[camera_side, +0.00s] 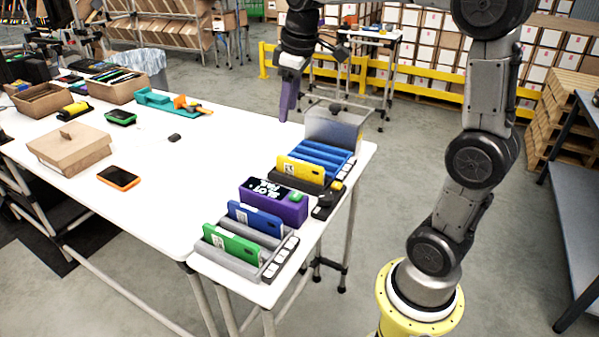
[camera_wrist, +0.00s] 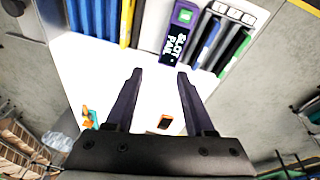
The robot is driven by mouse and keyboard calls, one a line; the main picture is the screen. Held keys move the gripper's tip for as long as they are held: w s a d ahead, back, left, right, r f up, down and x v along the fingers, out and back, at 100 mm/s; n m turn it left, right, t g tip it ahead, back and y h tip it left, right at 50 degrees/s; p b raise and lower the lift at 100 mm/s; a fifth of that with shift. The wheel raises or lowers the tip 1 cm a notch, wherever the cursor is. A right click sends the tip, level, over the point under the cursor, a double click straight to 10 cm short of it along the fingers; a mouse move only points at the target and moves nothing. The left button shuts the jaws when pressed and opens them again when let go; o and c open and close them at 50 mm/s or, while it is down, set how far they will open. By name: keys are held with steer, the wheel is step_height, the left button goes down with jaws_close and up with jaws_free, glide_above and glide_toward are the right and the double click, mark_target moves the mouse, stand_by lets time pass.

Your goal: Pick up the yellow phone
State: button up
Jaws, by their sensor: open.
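The yellow phone (camera_side: 300,170) stands tilted in a dark slotted holder (camera_side: 322,187) on the right part of the white table, between the blue ribbed rack and the purple box. In the wrist view the yellow phone (camera_wrist: 126,22) is a thin strip at the top edge, partly cut off. My gripper (camera_side: 287,108) hangs above and behind the table's far edge, well apart from the phone, its purple fingers pointing down. In the wrist view my gripper (camera_wrist: 160,74) has its two fingers spread with nothing between the tips.
A blue ribbed rack (camera_side: 322,157) and grey translucent bin (camera_side: 335,128) stand behind the phone. In front are a purple box (camera_side: 272,203), a blue phone (camera_side: 255,219) and a green phone (camera_side: 232,244) in grey racks.

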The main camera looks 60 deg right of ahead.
steer(key=w+d+f+m+g, duration=0.1)
steer(key=w+d+f, duration=0.3)
steer(key=d+f, duration=0.15)
steer(key=m+g, duration=0.1)
glide_above(298, 160)
step_height(298, 160, down, 5)
steer(key=shift+y, duration=0.4)
steer(key=f, duration=0.7)
steer(key=shift+s+a+f, duration=0.25)
steer(key=shift+a+f, duration=0.1)
steer(key=shift+w+d+f, duration=0.1)
steer(key=shift+d+f, duration=0.05)
steer(key=shift+f, duration=1.3)
steer(key=shift+w+d+f, duration=0.1)
steer(key=shift+f, duration=1.3)
jaws_close()
